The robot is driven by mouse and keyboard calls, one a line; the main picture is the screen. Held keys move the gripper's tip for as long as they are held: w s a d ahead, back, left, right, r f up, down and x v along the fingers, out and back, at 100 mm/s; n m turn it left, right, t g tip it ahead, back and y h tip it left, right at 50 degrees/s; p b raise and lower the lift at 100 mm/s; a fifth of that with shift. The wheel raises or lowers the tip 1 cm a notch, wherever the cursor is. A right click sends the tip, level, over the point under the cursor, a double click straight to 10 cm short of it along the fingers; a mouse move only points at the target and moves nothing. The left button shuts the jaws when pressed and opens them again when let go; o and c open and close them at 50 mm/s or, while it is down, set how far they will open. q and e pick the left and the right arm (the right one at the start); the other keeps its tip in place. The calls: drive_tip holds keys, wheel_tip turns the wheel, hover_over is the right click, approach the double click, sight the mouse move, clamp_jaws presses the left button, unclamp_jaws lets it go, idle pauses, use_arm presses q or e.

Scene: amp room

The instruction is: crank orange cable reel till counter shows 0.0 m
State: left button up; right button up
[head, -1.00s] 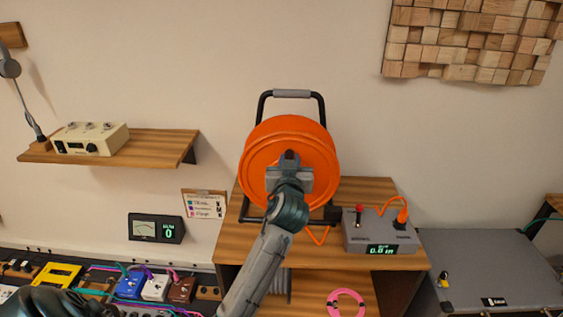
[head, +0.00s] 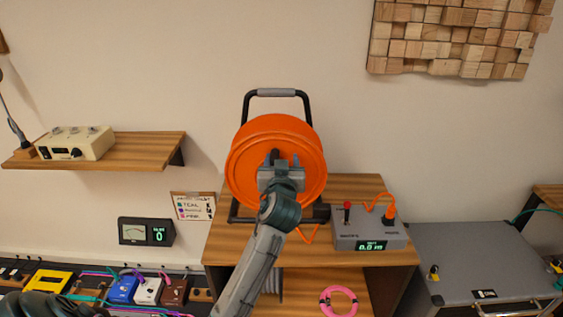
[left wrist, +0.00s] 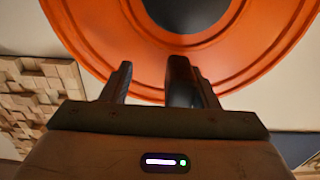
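The orange cable reel (head: 240,150) stands in a black frame with a grey top grip on a wooden shelf. Its dark crank handle (head: 275,155) shows in front of the disc. My left gripper (head: 281,163) is in front of the reel. In the left wrist view its fingers (left wrist: 160,85) are apart, and the dark handle (left wrist: 179,80) stands between them, close to the right finger, with a gap to the left one. The grey counter box (head: 345,242) right of the reel has a green display (head: 371,246) that reads 0.0 m. My right gripper is out of view.
An orange cable (head: 377,201) plugs into the counter box, beside a red-topped switch (head: 347,207). A pink cable coil (head: 339,302) lies lower down. A grey case (head: 480,260) is at right. A wall shelf (head: 130,153) with a cream device is at left.

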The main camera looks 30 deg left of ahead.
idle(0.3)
use_arm(q)
drive_tip(key=shift+s+d+f, duration=0.1)
drive_tip(key=shift+s+d, duration=0.2)
drive_tip(key=shift+s, duration=0.15)
drive_tip(key=v, duration=0.8)
drive_tip(key=shift+p, duration=0.4)
drive_tip(key=shift+w, duration=0.1)
